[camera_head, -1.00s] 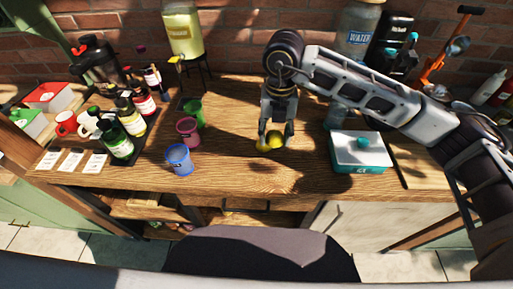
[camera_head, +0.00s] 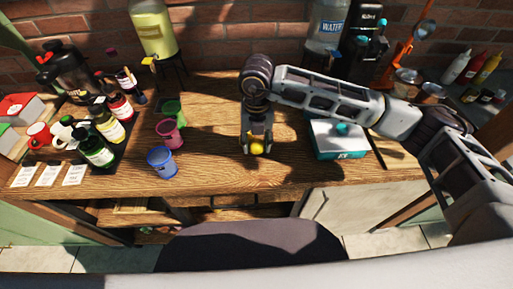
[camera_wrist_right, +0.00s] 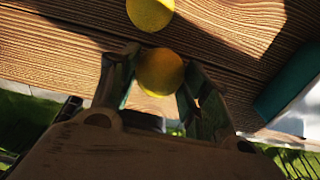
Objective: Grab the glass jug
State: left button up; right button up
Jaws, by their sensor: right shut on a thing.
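My right gripper (camera_head: 257,147) is shut on a yellow lemon (camera_wrist_right: 160,72), which shows between its two fingers in the right wrist view. A second lemon (camera_wrist_right: 150,12) lies on the wooden table just past the fingertips. No clear glass jug can be singled out. A glass dispenser of yellow drink (camera_head: 153,30) stands on a stand at the back left. A large clear bottle marked WATER (camera_head: 328,27) stands at the back, right of my arm. My right arm hides part of the table behind it. My left gripper is not in view.
Blue (camera_head: 162,161), pink (camera_head: 170,133) and green (camera_head: 174,112) cups stand left of the gripper. A teal ICE box (camera_head: 340,153) with a white lid is to its right. Several bottles (camera_head: 96,150) crowd the left. The front middle of the table (camera_head: 225,180) is clear.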

aim_at(257, 149)
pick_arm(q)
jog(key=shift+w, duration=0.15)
pick_arm(e)
jog(key=shift+f, duration=0.25)
notch_tip(257, 149, down, 2)
jog(key=shift+f, duration=0.6)
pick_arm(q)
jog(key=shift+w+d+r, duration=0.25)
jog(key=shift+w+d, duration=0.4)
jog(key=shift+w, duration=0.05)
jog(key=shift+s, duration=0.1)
